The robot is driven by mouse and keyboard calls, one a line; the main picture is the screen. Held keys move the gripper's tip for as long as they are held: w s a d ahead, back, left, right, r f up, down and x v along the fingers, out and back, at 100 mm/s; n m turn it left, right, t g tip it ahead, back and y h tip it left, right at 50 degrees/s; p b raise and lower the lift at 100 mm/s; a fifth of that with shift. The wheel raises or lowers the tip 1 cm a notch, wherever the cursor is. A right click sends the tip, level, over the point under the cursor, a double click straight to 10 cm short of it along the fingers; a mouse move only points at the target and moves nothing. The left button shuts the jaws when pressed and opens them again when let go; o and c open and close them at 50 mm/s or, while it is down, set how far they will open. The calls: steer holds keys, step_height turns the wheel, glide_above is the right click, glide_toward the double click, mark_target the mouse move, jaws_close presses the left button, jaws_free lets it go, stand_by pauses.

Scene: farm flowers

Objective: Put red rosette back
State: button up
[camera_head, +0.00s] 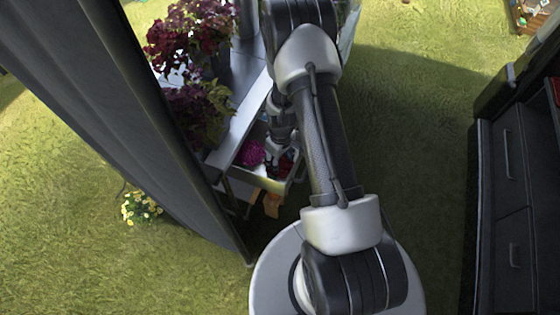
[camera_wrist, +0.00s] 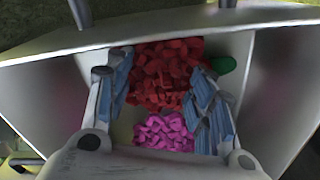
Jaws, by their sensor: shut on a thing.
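The red rosette (camera_wrist: 166,68) sits between the blue-padded fingers of my gripper (camera_wrist: 164,84) in the wrist view. My gripper is shut on it, inside a pale open bin (camera_wrist: 275,75). A pink rosette (camera_wrist: 166,132) lies just below the red one in the wrist view, close to it. In the head view, the bin (camera_head: 262,184) is on the shelf unit, with the pink rosette (camera_head: 251,153) at its left and red (camera_head: 286,164) at its right. My arm hides part of the bin there. I cannot tell whether the red rosette touches the bin floor.
A green piece (camera_wrist: 223,65) lies beside the red rosette in the bin. Dark red potted plants (camera_head: 190,40) stand on the grey shelf. A dark drawer cabinet (camera_head: 508,200) is at the right. Yellow flowers (camera_head: 140,208) stand on the grass. Open grass lies between shelf and cabinet.

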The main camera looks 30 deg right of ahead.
steer(key=shift+f, duration=0.25)
steer(key=o, duration=1.2)
steer(key=shift+r, duration=0.1)
steer(key=shift+r, duration=0.1)
